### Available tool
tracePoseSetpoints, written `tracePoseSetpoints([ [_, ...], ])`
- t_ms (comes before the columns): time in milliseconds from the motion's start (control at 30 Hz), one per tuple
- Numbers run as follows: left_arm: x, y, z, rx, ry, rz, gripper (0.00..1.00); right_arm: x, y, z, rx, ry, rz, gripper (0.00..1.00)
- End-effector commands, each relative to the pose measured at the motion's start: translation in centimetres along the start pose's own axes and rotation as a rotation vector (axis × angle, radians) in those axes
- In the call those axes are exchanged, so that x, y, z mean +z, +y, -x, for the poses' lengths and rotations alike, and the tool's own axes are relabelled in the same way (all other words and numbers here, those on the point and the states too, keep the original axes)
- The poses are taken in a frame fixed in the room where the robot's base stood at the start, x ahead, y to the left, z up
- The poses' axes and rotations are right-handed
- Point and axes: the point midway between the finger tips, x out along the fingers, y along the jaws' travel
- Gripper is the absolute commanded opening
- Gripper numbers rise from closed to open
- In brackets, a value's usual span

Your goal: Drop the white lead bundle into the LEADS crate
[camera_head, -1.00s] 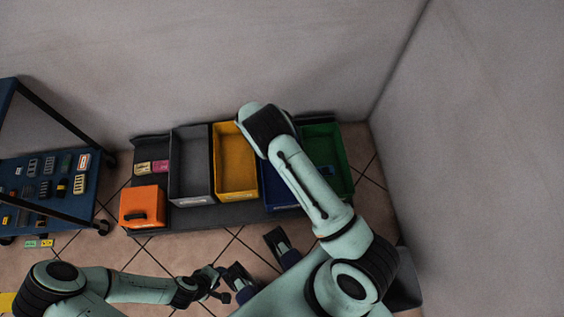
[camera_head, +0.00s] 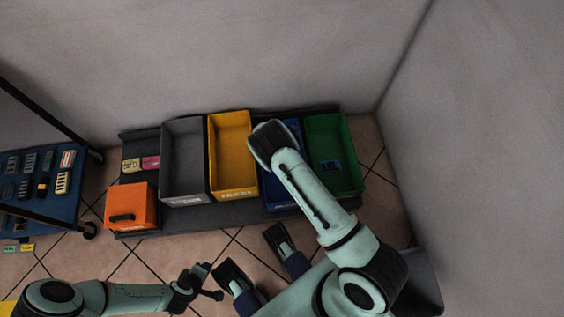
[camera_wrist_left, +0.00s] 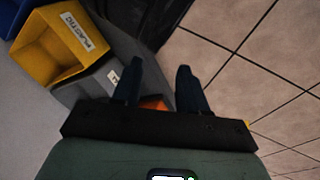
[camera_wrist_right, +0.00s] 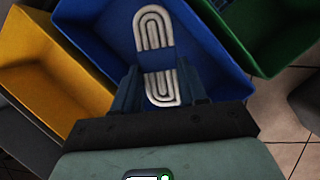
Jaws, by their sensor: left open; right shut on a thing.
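The white lead bundle (camera_wrist_right: 153,28) is a flat looped coil with a blue band across its middle in the right wrist view. My right gripper (camera_wrist_right: 160,78) is shut on it. The bundle shows against the inside of the blue crate (camera_wrist_right: 95,28); how high it is over the floor of the crate I cannot tell. In the head view my right arm hides the bundle and much of the blue crate (camera_head: 283,204). No label reading LEADS is legible. My left gripper (camera_wrist_left: 157,85) is open and empty, with grey and yellow crates beyond it.
The yellow crate (camera_head: 236,192) and grey crate (camera_head: 187,199) stand left of the blue one. The green crate (camera_head: 345,190), right of it, holds a small dark blue item (camera_head: 331,168). An orange box (camera_head: 140,200) and a blue trolley (camera_head: 40,205) are farther left.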

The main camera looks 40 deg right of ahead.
Motion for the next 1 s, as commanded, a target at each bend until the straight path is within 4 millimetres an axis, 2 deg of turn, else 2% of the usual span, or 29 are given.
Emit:
tracePoseSetpoints([
  [133, -1.4, -0.6, -1.5, -0.005, 0.040, 0.005, 0.43, -0.8, 0.0, -1.8, -0.001, 0.000, 0.000, 0.10],
  [300, -0.5, -1.9, -3.0, -0.027, 0.011, 0.018, 0.43, -1.5, 0.0, -3.5, -0.002, 0.001, -0.002, 0.10],
  [667, -0.3, -2.4, -3.3, -0.036, 0.003, 0.023, 0.43, -1.6, 0.0, -3.9, 0.000, 0.000, -0.003, 0.10],
  [700, -0.3, -2.4, -3.3, -0.036, 0.003, 0.023, 0.43, -1.6, 0.0, -3.9, 0.000, 0.000, -0.003, 0.48],
  [767, -0.3, -2.4, -3.3, -0.036, 0.003, 0.023, 0.43, -1.6, 0.0, -3.9, 0.000, 0.000, -0.003, 0.68],
  [800, -0.3, -2.4, -3.3, -0.036, 0.003, 0.023, 0.43, -1.6, 0.0, -3.9, 0.000, 0.000, -0.003, 0.72],
  [1000, -0.3, -2.4, -3.3, -0.035, 0.003, 0.023, 0.43, -1.6, 0.0, -3.9, -0.001, 0.000, -0.003, 0.72],
])
